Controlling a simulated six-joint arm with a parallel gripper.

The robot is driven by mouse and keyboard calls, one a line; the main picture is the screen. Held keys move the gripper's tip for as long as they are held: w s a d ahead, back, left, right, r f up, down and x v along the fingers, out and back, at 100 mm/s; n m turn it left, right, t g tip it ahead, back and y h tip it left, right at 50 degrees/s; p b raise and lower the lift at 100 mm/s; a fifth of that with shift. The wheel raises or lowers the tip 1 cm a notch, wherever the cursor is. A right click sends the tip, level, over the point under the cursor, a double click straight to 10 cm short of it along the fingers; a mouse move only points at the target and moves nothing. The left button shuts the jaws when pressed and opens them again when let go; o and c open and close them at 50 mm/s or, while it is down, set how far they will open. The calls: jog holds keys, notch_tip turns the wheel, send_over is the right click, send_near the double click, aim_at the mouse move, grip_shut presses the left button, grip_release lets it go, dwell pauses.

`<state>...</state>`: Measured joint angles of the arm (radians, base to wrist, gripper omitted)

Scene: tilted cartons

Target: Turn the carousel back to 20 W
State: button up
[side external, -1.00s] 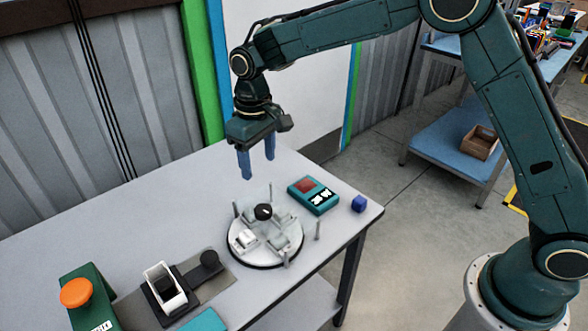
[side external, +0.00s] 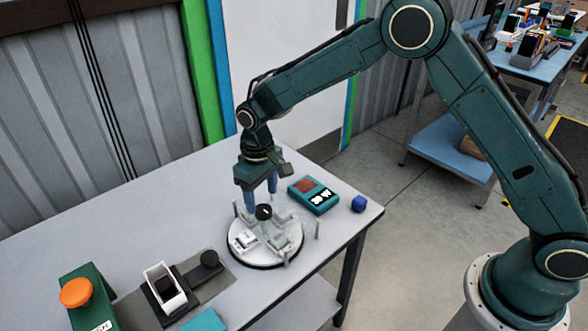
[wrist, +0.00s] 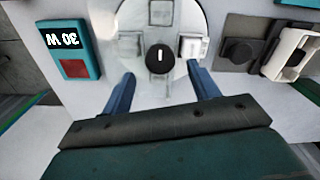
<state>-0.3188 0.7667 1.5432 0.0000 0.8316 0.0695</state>
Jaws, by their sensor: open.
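The carousel (side external: 237,253) is a round white disc with upright posts and small pale blocks on it. A black knob (side external: 264,211) with a white mark stands at its middle; it also shows in the wrist view (wrist: 159,58). A teal box (side external: 313,195) with a red square and a display stands beside the carousel. Its display, upside down in the wrist view (wrist: 62,38), appears to read 30 W. My gripper (side external: 261,199) points down over the carousel's far side, its blue fingers open and empty. In the wrist view the fingers (wrist: 160,76) are apart, with the knob between and beyond their tips.
A black fixture with a white frame (side external: 165,288) and a green box with an orange button (side external: 76,292) stand at the front left. The table's back left is clear.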

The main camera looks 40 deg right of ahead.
aim_at(263, 209)
jog(key=shift+f, duration=1.9)
grip_shut()
